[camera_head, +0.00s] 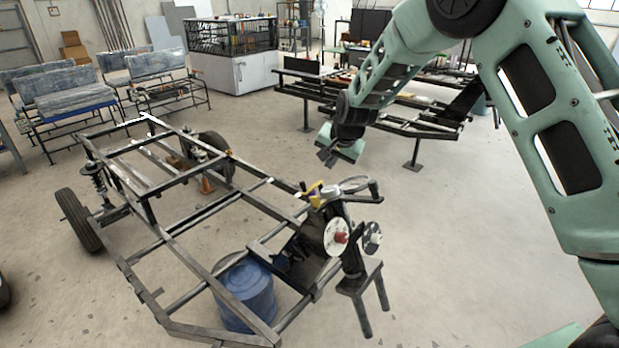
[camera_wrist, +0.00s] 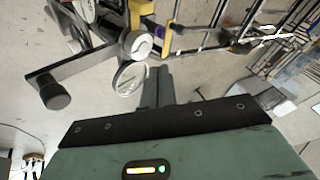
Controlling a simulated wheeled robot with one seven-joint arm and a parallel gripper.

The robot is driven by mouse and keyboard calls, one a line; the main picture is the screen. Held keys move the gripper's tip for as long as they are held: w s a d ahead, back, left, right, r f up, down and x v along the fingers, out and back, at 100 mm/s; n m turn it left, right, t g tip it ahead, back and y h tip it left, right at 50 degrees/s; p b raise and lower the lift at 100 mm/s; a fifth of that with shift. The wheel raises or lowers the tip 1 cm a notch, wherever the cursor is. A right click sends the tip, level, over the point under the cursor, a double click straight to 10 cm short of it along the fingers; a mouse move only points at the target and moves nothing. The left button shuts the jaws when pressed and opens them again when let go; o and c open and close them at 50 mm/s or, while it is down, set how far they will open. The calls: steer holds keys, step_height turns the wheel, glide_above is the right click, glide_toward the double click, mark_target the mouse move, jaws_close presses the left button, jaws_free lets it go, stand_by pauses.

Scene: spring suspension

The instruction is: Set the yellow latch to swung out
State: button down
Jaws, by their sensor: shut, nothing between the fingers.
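The yellow latch (camera_head: 312,190) sits on top of the mechanism at the right end of the metal frame, beside a round ring. In the wrist view, yellow shows in two places near the top: an upright piece with a purple edge (camera_wrist: 168,40) and a bar further left (camera_wrist: 139,12). I cannot tell how far the latch is swung. My gripper (camera_head: 326,157) is shut and empty, above the latch and apart from it. In the wrist view its dark fingers (camera_wrist: 157,88) point toward the mechanism, right of the ring.
The ring (camera_wrist: 130,78) and a dark crank with a round knob (camera_wrist: 54,93) stand close to my fingers. The welded frame (camera_head: 185,185) spreads left, with a blue drum (camera_head: 245,295) under it. A dark workbench (camera_head: 420,125) stands behind. Open floor lies to the right.

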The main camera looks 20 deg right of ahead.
steer(key=shift+f, duration=0.1)
steer(key=p+x, duration=0.3)
steer(key=x, duration=0.7)
steer(key=shift+a, duration=0.1)
steer(key=shift+w+a+f+p, duration=0.35)
steer(key=shift+w+a+p, duration=0.15)
steer(key=shift+a, duration=0.2)
steer(key=shift+w+a+f+p, duration=0.35)
steer(key=shift+w+a, duration=0.2)
steer(key=shift+a, duration=0.2)
steer(key=shift+a+f, duration=0.1)
steer(key=shift+a, duration=0.05)
